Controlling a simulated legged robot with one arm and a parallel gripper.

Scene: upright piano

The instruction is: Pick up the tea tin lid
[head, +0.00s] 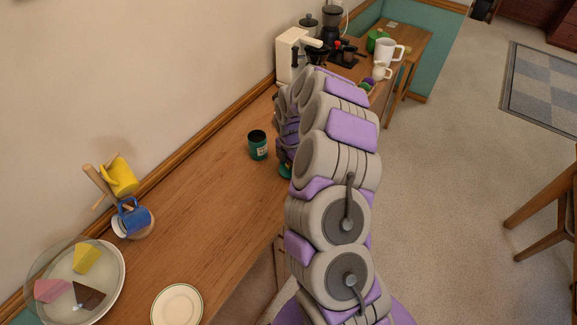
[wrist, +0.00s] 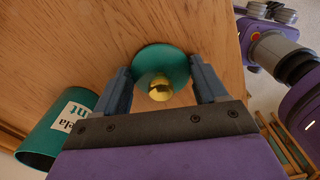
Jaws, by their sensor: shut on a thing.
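The tea tin lid (wrist: 162,62) is a round green disc with a shiny gold knob. In the wrist view my gripper (wrist: 160,68) is shut on it, with one dark finger at each side of its rim. I cannot tell whether the lid touches the table. A bit of green lid (head: 286,171) shows in the head view beside my arm, which hides most of the gripper. The open green tea tin (head: 258,145) stands upright on the table just left of it; in the wrist view the tin (wrist: 55,132) with its white label is left of the gripper.
The wooden table (head: 210,205) runs along the wall. A mug tree with a yellow mug (head: 122,175) and a blue mug (head: 131,217), a cake plate (head: 113,285) under a clear cover and a small plate (head: 177,304) are at the near left. A coffee machine (head: 291,55) stands beyond.

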